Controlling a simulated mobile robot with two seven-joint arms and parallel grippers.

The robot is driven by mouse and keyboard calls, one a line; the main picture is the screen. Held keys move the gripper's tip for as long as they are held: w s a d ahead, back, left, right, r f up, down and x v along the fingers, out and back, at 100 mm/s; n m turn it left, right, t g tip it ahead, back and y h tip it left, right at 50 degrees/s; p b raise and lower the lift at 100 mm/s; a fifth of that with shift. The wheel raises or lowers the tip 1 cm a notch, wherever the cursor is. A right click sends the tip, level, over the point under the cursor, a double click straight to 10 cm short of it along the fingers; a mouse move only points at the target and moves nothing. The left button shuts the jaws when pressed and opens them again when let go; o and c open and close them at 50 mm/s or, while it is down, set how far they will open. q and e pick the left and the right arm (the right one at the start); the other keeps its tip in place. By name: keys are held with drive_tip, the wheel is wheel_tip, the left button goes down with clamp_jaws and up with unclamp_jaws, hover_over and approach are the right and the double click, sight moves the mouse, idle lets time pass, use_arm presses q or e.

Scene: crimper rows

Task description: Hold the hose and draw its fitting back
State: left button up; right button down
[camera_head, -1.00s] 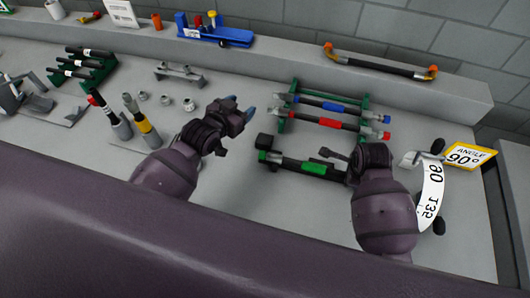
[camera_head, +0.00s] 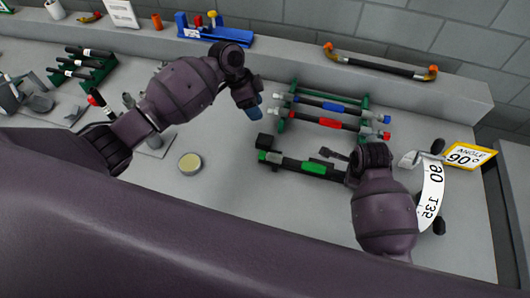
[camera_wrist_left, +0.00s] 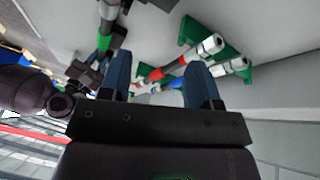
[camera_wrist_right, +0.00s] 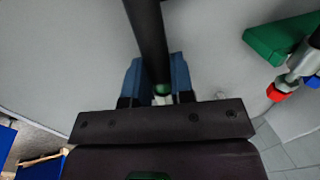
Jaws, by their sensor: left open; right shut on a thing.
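The hose with a green band (camera_head: 313,168) lies at the front of the bench in the head view, its left end by a small black block (camera_head: 265,140). My right gripper (camera_wrist_right: 158,82) is shut around the black hose (camera_wrist_right: 148,35), near its right end. A green ring and a bit of silver fitting show between those fingers; the rest of that fitting is hidden. My left gripper (camera_head: 255,108) is open and empty above the bench, beyond the black block and left of the hose rack. Its two blue fingers stand apart in the left wrist view (camera_wrist_left: 160,85).
Hoses with a blue band (camera_head: 320,104) and a red band (camera_head: 325,122) lie on green racks behind. A white angle scale (camera_head: 431,190) and yellow sign (camera_head: 468,157) stand right.

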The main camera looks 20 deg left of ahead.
sight(261, 151)
use_arm(q)
drive_tip(key=shift+s+d+f+m+g, duration=0.6)
drive_tip(key=shift+s+f, duration=0.6)
drive_tip(key=shift+f, duration=0.6)
drive_tip(key=shift+s+d+f+m+g, duration=0.4)
drive_tip(key=shift+s+d+f+m, duration=0.25)
drive_tip(key=shift+s+f, duration=0.85)
drive_tip(key=shift+s+d+f+m+g, duration=0.5)
drive_tip(key=shift+s+d+f, duration=0.3)
drive_tip(key=shift+f, duration=1.3)
drive_tip(key=shift+s+a, duration=0.1)
drive_tip(key=c, duration=1)
drive_tip(key=shift+o, duration=0.2)
drive_tip(key=shift+a, duration=1.3)
use_arm(e)
drive_tip(key=shift+d, duration=0.1)
use_arm(q)
drive_tip(key=o, duration=1)
drive_tip(key=shift+c, duration=0.2)
drive_tip(key=shift+d, duration=0.1)
